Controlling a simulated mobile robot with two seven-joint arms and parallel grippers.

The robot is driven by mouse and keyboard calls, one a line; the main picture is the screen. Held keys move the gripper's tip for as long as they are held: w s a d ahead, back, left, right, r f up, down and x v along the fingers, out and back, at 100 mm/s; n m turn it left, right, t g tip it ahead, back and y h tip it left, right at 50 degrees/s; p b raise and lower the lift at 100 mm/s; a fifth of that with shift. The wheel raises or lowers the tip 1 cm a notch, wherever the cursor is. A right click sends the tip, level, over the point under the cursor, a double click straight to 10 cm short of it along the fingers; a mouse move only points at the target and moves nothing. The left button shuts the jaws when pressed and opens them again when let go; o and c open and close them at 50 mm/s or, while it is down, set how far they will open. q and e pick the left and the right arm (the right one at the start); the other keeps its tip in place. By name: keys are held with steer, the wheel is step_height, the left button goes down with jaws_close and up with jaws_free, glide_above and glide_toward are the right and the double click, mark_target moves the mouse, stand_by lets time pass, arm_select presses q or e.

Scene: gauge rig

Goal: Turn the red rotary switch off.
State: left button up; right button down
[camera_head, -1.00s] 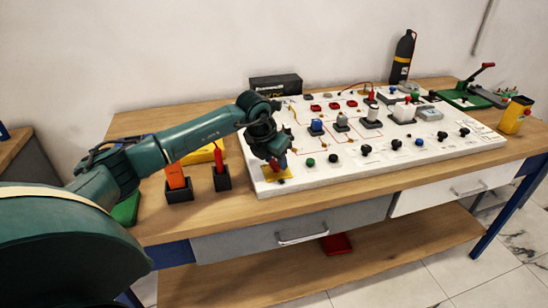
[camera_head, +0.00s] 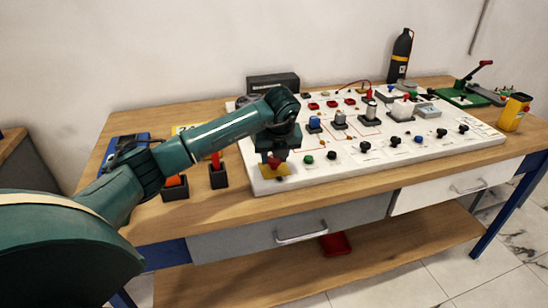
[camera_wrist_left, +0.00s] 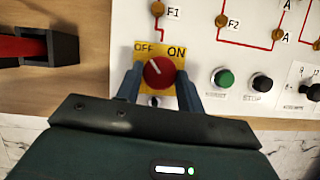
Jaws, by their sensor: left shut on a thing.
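The red rotary switch (camera_wrist_left: 159,72) sits on a yellow plate (camera_wrist_left: 171,48) marked OFF at left and ON at right. Its white pointer line leans up and left, toward OFF. My left gripper (camera_wrist_left: 160,80) is shut on the switch, with one finger on each side of it. In the head view my left gripper (camera_head: 273,157) comes down from above on the switch, mostly hiding it, and the yellow plate (camera_head: 276,173) shows below. My right gripper is in neither view.
The white panel (camera_head: 350,171) carries a green button (camera_head: 309,159), black knobs and several other parts close to the right. Two dark holders with red-orange items (camera_head: 175,187) stand on the bench to the left. A black box (camera_head: 272,83) stands behind.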

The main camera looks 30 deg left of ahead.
arm_select(q)
steer(key=shift+r+n, duration=0.1)
steer(key=shift+n, duration=0.5)
steer(key=o, duration=1)
steer(key=v, duration=0.6)
steer(key=b+v, duration=0.1)
steer(key=v, duration=0.6)
steer(key=shift+w+d, duration=0.15)
steer(key=shift+d, duration=0.1)
